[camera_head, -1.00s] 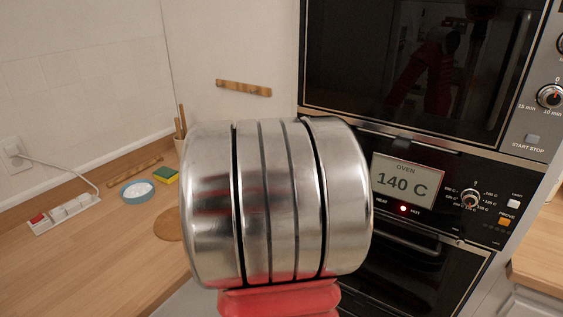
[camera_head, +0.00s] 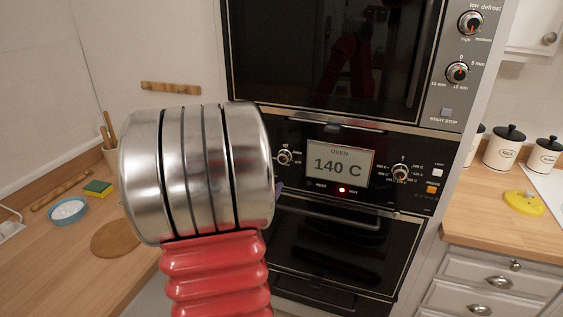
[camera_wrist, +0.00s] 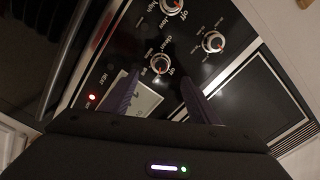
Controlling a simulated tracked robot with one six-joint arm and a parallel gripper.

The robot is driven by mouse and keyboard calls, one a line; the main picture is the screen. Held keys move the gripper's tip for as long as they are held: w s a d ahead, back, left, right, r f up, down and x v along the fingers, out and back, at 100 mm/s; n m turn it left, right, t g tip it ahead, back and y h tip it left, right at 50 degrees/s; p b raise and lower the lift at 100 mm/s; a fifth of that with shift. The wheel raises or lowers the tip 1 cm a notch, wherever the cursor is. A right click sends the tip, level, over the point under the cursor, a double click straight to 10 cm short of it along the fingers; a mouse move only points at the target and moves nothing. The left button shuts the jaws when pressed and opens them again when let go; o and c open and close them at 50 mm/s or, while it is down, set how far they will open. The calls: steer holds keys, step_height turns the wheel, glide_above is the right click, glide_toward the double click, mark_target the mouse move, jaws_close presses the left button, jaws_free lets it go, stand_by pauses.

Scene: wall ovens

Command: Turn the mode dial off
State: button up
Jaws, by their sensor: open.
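The mode dial (camera_head: 285,157) is a small round knob on the black oven panel, left of the lit display. In the wrist view I take it to be the knob (camera_wrist: 160,64) with "off" and "clean" lettering beside it. It appears between the tips of my gripper (camera_wrist: 160,78), whose two purple fingers are apart with nothing held. I cannot tell whether they touch the knob, or read its setting. In the head view my arm hides most of the gripper; a bit of purple finger shows below the dial.
The oven display (camera_head: 338,164) reads 140 C, with a red light (camera_head: 342,190) below it. Another dial (camera_head: 400,173) sits to its right. The oven handle (camera_head: 330,212) runs below the panel. A wooden counter with a blue bowl (camera_head: 68,210) is at left.

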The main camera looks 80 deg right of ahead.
mark_target(283, 160)
steer(key=d, duration=0.6)
steer(key=s+d, duration=0.1)
steer(key=d, duration=0.2)
steer(key=shift+d, duration=0.35)
steer(key=shift+c, duration=0.5)
steer(key=c, duration=0.9)
